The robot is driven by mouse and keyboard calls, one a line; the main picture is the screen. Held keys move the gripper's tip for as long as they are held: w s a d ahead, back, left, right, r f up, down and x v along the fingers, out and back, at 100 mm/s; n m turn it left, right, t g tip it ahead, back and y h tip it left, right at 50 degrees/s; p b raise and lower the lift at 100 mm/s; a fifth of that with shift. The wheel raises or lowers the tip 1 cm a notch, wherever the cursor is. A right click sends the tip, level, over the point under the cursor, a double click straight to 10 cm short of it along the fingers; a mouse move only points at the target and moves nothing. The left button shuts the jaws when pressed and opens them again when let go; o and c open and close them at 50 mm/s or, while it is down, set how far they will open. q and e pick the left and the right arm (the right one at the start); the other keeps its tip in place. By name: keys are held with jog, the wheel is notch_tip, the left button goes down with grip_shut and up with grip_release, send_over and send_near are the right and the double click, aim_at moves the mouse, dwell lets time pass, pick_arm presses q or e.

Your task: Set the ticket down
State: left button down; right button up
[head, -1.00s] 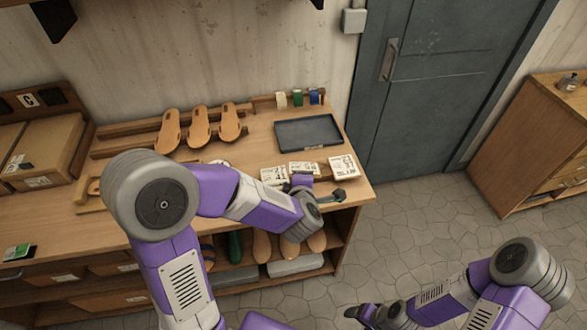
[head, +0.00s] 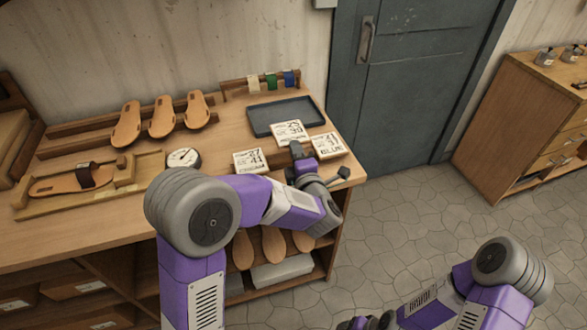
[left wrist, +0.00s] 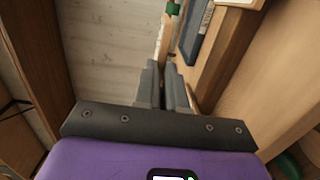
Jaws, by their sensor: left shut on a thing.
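My left gripper (head: 296,152) is at the front right part of the workbench (head: 225,135), shut on the middle white ticket (head: 290,131). That ticket shows just beyond the fingertips, higher than its neighbours and overlapping the dark tray's front edge in the head view. A second ticket (head: 249,159) marked CREAM lies on the bench to its left, and a third ticket (head: 329,144) marked BLUE lies to its right. In the left wrist view the fingers (left wrist: 166,84) are close together; the ticket is not clear there. My right gripper (head: 368,322) is low, away from the bench, cut off by the bottom edge.
A dark tray (head: 286,115) lies behind the tickets. A small rack (head: 262,85) with coloured tags stands at the back. Several sandal soles (head: 162,118), a round dial (head: 183,159) and a sandal in a wooden jig (head: 82,182) are at left.

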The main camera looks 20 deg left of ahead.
pick_arm(q)
notch_tip(320, 180, down, 8)
jog(key=shift+r+b, duration=0.25)
jog(key=shift+b, duration=0.6)
jog(key=c, duration=1.2)
grip_release()
jog(key=shift+r, duration=0.1)
